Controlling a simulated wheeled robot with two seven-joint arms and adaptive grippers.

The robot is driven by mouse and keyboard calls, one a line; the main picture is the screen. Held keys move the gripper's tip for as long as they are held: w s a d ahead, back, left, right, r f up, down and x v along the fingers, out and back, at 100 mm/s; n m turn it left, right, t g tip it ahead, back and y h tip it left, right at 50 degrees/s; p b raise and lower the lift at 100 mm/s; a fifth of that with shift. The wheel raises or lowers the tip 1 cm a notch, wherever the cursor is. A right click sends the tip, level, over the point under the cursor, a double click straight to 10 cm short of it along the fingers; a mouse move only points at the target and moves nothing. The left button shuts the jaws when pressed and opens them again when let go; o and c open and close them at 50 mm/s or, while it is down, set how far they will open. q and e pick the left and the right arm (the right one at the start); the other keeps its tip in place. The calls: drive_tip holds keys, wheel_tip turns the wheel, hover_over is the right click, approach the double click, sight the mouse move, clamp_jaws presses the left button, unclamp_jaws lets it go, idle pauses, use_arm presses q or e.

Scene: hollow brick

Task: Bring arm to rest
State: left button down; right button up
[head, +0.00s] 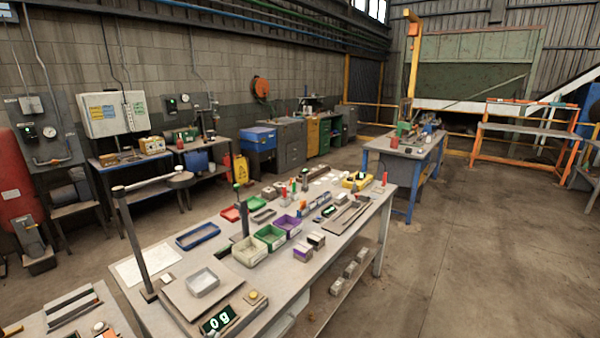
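Neither of my arms nor grippers shows in the head view. A long grey workbench (330,253) runs from the lower left toward the middle. On it stand a white bin (250,250), a green bin (270,237) and a purple bin (287,224) in a row. A blue tray (198,236) and a light grey tray (202,282) lie to their left. Small blocks (316,241) sit near the bench's front edge; I cannot tell whether they are hollow bricks.
A second bench with blue legs (407,151) stands behind at the right. An orange rack (525,130) is by the far right. Part of another table (75,312) shows at the lower left. The concrete floor (490,250) on the right is clear.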

use_arm(q)
drive_tip(key=s+f+n+g+h, duration=0.1)
drive_tip(key=s+f+g, duration=0.3)
drive_tip(key=s, duration=0.4)
drive_tip(key=s+f+n+g, duration=0.2)
drive_tip(key=s+f+g, duration=0.15)
drive_tip(key=s, duration=0.45)
wheel_tip(320, 180, down, 33)
drive_tip(key=s+g, duration=0.1)
drive_tip(key=s, duration=0.2)
drive_tip(key=s+a+f, duration=0.2)
drive_tip(key=s+f, duration=0.8)
drive_tip(key=s, duration=0.1)
drive_tip(key=s+a+f+g, duration=0.1)
drive_tip(key=s+f, duration=0.9)
drive_tip(key=s, duration=0.1)
drive_tip(key=shift+a+m, duration=0.3)
drive_tip(key=shift+a, duration=0.1)
